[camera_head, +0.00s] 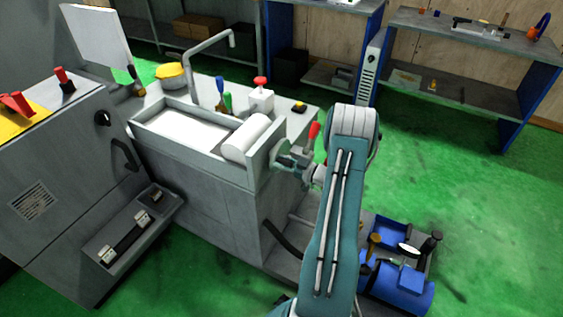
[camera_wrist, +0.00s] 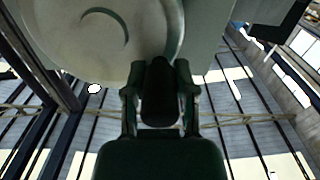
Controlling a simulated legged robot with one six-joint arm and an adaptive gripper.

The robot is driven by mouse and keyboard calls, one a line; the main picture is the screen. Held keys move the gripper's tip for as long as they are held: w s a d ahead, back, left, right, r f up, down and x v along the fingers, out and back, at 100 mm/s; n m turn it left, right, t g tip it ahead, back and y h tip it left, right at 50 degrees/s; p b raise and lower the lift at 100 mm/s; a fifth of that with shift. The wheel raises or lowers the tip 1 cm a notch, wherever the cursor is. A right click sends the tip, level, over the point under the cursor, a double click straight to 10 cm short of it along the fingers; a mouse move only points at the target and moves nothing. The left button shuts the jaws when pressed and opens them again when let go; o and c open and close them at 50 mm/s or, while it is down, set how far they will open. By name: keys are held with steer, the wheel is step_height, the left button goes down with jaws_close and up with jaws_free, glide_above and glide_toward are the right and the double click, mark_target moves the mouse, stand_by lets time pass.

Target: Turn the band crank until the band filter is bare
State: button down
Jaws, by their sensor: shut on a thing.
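The band filter is a grey open trough (camera_head: 160,113) with a pale band (camera_head: 185,132) lying in it and a white roll (camera_head: 246,138) at its right end. The band looks plain white; I cannot make out any dirt on it. In the wrist view a pale round disc (camera_wrist: 95,40) with a dark curved mark fills the upper left. A dark crank handle (camera_wrist: 159,95) stands out in front of it. My gripper (camera_head: 292,163) is at the trough's right end wall. Its two fingers (camera_wrist: 160,105) are closed around the handle, one on each side.
A red-handled part (camera_head: 313,132) rises close to my wrist. A blue machine (camera_head: 400,285) is on the floor at lower right. Green floor (camera_head: 470,190) is open at right.

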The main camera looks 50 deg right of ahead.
steer(key=shift+c, duration=2.1)
jaws_free()
steer(key=shift+d, duration=0.15)
steer(key=v, duration=1.2)
